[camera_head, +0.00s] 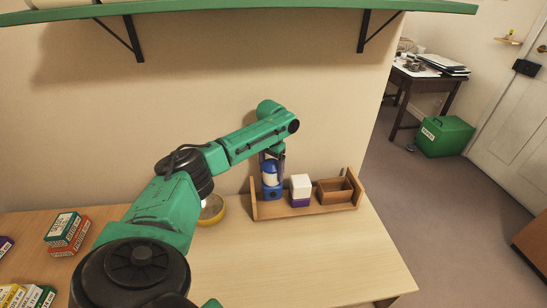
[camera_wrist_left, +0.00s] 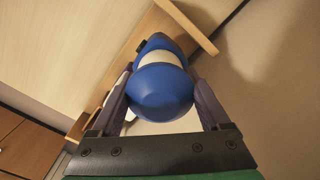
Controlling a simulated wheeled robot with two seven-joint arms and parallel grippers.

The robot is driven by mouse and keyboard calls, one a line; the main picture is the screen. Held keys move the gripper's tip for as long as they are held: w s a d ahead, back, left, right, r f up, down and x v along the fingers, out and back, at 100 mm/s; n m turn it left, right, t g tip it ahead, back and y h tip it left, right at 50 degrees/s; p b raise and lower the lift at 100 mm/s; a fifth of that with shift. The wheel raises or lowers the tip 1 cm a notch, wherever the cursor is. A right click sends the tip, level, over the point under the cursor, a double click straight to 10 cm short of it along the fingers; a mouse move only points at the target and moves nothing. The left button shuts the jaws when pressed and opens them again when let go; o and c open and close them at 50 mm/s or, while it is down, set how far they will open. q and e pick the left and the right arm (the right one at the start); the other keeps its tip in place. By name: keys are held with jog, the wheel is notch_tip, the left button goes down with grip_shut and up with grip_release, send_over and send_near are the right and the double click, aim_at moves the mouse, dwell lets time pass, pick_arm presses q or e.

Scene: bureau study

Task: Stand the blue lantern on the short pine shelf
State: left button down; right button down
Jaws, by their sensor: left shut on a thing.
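The blue lantern (camera_head: 271,192) has a blue base, a pale middle and a blue top, and looks upright. My left gripper (camera_head: 273,158) is shut on it from above. In the left wrist view the lantern (camera_wrist_left: 161,92) sits between the two fingers of the left gripper (camera_wrist_left: 162,98). The short pine shelf (camera_head: 285,212) stands on the desk, with a raised panel at each end. The lantern's base is at the shelf's left end, beside the left panel. I cannot tell whether it touches the board. My right gripper is not in view.
A white and purple box (camera_head: 300,188) and an open wooden box (camera_head: 336,191) stand on the shelf, right of the lantern. A yellow round dish (camera_head: 212,212) is left of it. Small cartons (camera_head: 65,229) lie at the desk's left. A green shelf (camera_head: 240,7) hangs above.

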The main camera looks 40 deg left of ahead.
aim_at(272, 163)
pick_arm(q)
notch_tip(272, 163, down, 6)
jog(key=shift+r, duration=0.15)
grip_release()
jog(key=shift+r, duration=0.35)
notch_tip(272, 163, up, 12)
jog(key=shift+f, duration=0.25)
jog(key=shift+f, duration=0.1)
